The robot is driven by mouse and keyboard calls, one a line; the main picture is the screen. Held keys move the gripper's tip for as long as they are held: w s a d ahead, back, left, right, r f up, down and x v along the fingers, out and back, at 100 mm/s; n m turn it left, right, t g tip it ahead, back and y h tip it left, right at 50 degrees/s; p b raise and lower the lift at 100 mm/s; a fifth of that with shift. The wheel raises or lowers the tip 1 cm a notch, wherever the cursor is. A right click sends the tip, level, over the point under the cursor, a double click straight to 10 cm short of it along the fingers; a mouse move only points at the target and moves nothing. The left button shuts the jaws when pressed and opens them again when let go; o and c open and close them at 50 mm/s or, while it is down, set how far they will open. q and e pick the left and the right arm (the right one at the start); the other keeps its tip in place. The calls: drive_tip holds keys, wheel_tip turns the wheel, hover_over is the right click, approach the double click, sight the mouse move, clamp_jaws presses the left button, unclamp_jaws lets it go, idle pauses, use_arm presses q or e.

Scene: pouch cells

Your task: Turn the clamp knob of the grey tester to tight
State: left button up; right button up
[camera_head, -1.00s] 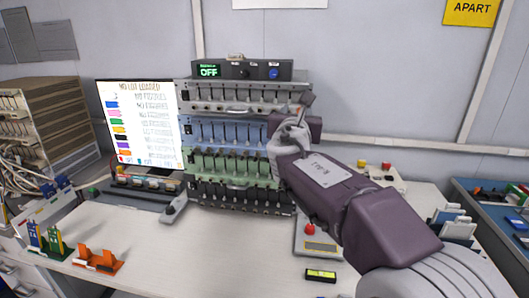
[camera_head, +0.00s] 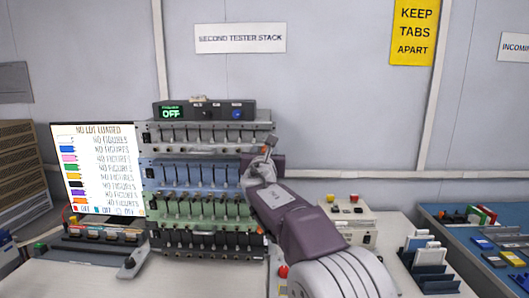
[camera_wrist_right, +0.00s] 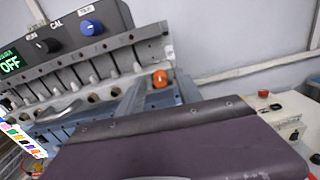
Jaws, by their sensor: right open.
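The grey tester (camera_head: 205,135) is the top rack of the stack, above blue, green and dark ones. An orange knob (camera_wrist_right: 160,78) shows at its right end in the right wrist view, close past my purple gripper body. In the head view my right gripper (camera_head: 268,151) is at the right end of the grey tester, pointing up at the knob's area and covering part of it. It is open, and nothing shows held in it. I cannot tell whether a finger touches the knob, nor how far the knob is turned. My left gripper is out of view.
A control box (camera_head: 205,110) with an OFF display and a blue knob (camera_wrist_right: 91,27) sits on the stack. A screen (camera_head: 97,170) stands left. A cream box (camera_head: 350,222) and a blue tray (camera_head: 465,235) are right. The wall is close behind.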

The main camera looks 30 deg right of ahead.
clamp_jaws()
drive_tip(key=shift+f, duration=0.1)
